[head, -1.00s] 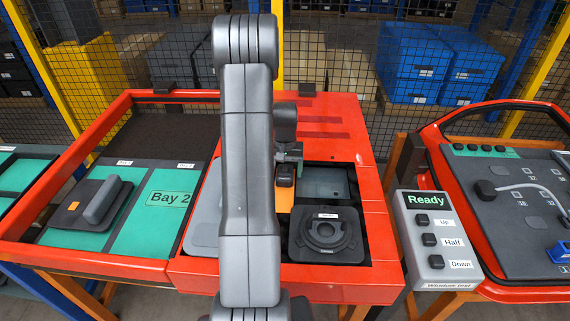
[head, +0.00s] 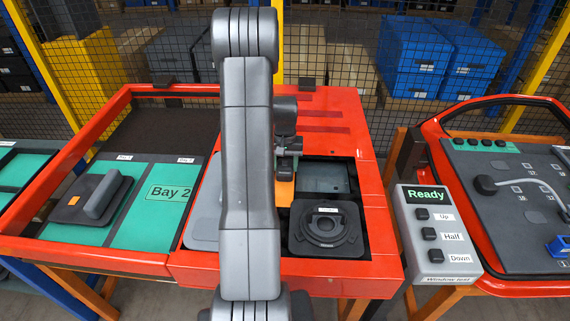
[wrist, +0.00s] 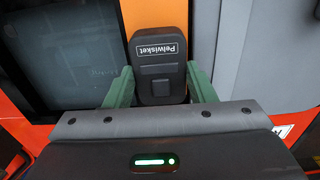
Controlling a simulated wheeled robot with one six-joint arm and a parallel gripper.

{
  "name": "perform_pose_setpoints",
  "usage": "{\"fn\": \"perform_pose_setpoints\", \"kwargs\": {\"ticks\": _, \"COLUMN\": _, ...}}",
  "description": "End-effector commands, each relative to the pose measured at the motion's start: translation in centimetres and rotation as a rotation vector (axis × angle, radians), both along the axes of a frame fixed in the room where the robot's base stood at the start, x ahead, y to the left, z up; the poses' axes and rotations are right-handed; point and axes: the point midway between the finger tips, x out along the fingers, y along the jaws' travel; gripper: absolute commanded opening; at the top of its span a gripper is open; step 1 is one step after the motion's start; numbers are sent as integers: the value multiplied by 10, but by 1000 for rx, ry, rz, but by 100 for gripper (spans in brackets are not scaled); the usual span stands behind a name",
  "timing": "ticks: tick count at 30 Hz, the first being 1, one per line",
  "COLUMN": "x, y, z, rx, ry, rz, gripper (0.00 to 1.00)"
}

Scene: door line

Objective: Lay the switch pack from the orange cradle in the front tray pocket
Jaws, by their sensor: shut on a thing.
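The switch pack (wrist: 160,62) is a dark block with a "Pelwisket" label. My gripper (wrist: 160,85) has its two green fingers shut on either side of it. In the head view the gripper (head: 287,150) is partly behind my arm, at the orange cradle (head: 285,193). The cradle's orange surface also shows behind the pack in the wrist view (wrist: 150,12). I cannot tell whether the pack still touches the cradle. To the cradle's right are a dark recess with a glassy panel (head: 325,178) and a black round-topped unit (head: 325,230). I cannot tell which is the front tray pocket.
A "Ready" button box (head: 437,240) and a red-framed door panel (head: 520,190) stand right. The red housing rim (head: 375,205) edges the recess.

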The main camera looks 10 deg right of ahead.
Motion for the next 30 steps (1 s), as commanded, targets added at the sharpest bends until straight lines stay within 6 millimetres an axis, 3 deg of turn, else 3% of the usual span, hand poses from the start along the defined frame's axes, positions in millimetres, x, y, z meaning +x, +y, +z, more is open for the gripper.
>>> {"fn": "perform_pose_setpoints", "kwargs": {"ticks": 16, "x": 0, "y": 0, "z": 8, "rx": 0, "ry": -1, "rz": 0, "gripper": 9}}
{"fn": "perform_pose_setpoints", "kwargs": {"ticks": 17, "x": 0, "y": 0, "z": 8, "rx": 0, "ry": -1, "rz": 0, "gripper": 46}}
{"fn": "perform_pose_setpoints", "kwargs": {"ticks": 23, "x": 0, "y": 0, "z": 8, "rx": 0, "ry": -1, "rz": 0, "gripper": 7}}
{"fn": "perform_pose_setpoints", "kwargs": {"ticks": 30, "x": 0, "y": 0, "z": 21, "rx": -1, "ry": -2, "rz": 0, "gripper": 4}}
